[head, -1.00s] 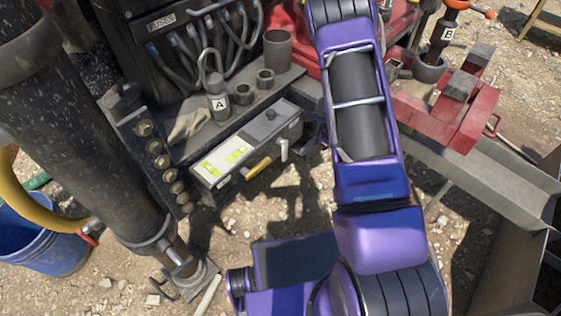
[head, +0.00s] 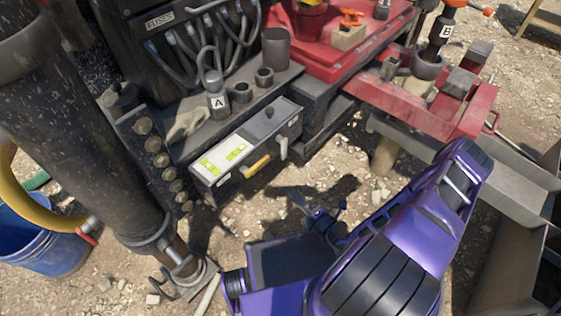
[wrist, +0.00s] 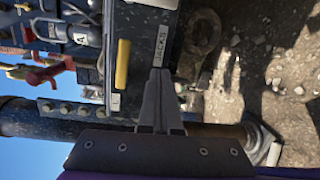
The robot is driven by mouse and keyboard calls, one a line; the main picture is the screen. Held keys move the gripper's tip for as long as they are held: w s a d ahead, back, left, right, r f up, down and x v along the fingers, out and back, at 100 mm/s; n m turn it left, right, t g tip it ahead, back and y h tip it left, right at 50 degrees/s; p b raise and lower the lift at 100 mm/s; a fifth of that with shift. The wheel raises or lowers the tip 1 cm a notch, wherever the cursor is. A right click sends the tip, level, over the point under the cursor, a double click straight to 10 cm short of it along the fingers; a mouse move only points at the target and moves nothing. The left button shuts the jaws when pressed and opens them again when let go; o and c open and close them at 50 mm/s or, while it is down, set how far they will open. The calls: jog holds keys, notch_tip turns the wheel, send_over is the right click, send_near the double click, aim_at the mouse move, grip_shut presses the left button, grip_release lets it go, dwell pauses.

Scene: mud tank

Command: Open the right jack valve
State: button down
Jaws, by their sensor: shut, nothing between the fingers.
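The control box (head: 240,148) has a yellow handle (head: 257,166) on its front, with a pale grey handle (head: 283,148) to the right of it. I cannot tell from a label which handle is the right jack valve. My gripper (head: 297,198) is shut and empty, below and in front of the box, apart from both handles in the head view. In the wrist view the picture is turned sideways; my closed fingers (wrist: 160,75) point at the JACKS label (wrist: 160,45), and the yellow handle (wrist: 122,65) is left of their tips. An L mark (wrist: 115,98) shows below that handle.
A thick black cylinder (head: 85,130) stands left of the box, with a blue bucket (head: 45,240) beyond it. A red frame (head: 430,110) and metal channel (head: 500,170) lie right. Gravel in front of the box is open.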

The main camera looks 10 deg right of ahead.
jog(key=shift+w+d+r+m+t+h, duration=0.2)
jog(key=shift+r+m+t+h, duration=0.15)
jog(key=shift+m, duration=0.25)
jog(key=shift+w+d+r+m+t+h, duration=0.15)
jog(key=shift+r+m+t+h, duration=0.15)
jog(key=shift+m, duration=0.3)
jog(key=shift+f, duration=0.1)
jog(key=x, duration=0.3)
jog(key=d+b+x, duration=0.1)
jog(key=x, duration=0.3)
jog(key=w+d+x, duration=0.1)
jog(key=x, duration=0.2)
jog(key=shift+w+f, duration=0.1)
jog(key=shift+w, duration=0.2)
jog(key=shift+w+d, duration=0.4)
jog(key=shift+d, duration=0.2)
jog(key=shift+s, duration=0.1)
jog(key=shift+d+n, duration=0.1)
jog(key=shift+n, duration=0.2)
